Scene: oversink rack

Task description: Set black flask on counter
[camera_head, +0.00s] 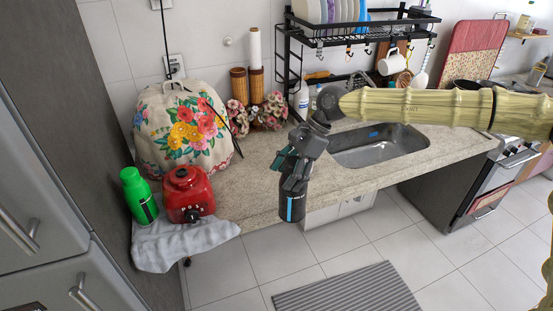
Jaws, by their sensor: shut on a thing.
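The black flask (291,206) is a dark upright cylinder with a small blue mark near its lower side. My gripper (291,178) is shut around its upper part, with the fingers covering the flask's top. The flask appears in front of the front edge of the speckled stone counter (258,182). Its lower end overlaps the white cabinet front and the floor in the picture. No contact between flask and counter shows.
A red blender base (187,193) and green bottle (138,195) stand on a grey cloth (178,243) at left. A floral cover (183,131) stands behind. The sink (380,147) and black rack (360,27) are to the right. Bare counter lies between blender and gripper.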

